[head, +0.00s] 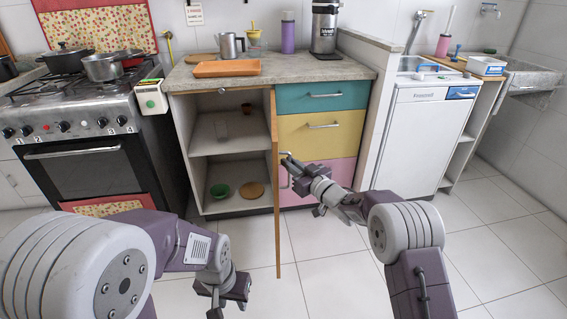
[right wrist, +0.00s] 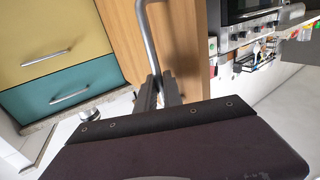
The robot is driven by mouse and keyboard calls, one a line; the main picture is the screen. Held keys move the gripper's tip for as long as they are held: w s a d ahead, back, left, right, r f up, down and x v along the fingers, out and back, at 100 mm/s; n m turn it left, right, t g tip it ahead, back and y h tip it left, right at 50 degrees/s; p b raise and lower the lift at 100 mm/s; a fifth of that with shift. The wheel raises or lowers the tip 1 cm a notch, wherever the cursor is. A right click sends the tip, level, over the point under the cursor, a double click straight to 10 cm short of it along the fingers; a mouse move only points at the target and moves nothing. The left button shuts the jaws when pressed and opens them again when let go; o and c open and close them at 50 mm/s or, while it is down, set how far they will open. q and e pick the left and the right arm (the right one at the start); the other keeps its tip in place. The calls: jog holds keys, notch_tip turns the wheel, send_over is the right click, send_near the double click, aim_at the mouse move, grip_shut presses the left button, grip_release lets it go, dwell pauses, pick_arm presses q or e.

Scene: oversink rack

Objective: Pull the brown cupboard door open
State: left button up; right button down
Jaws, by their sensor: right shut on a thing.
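The brown cupboard door (head: 276,200) stands swung out from the cupboard, seen nearly edge-on in the head view. Its wooden face (right wrist: 185,45) fills the middle of the right wrist view. A bent metal bar handle (right wrist: 147,38) is fixed on that face. My right gripper (head: 288,160) is at the handle, on the right side of the door. In the right wrist view its fingers (right wrist: 158,93) are closed around the handle's end. My left gripper (head: 225,292) hangs low, left of the door and apart from it; its finger gap is unclear.
The open cupboard (head: 228,143) shows shelves with a green bowl (head: 220,191) and a round wooden item (head: 251,190). Drawers (head: 322,133) stand right of the door, a stove (head: 80,140) to the left. Tiled floor (head: 325,270) in front is clear.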

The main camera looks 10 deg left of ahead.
jog(key=shift+w+d+r, duration=0.15)
jog(key=shift+d+r, duration=0.05)
jog(key=shift+r, duration=0.15)
jog(key=c, duration=1.8)
grip_release()
jog(key=shift+w+a+f, duration=0.1)
jog(key=shift+f, duration=0.1)
jog(key=shift+f, duration=0.1)
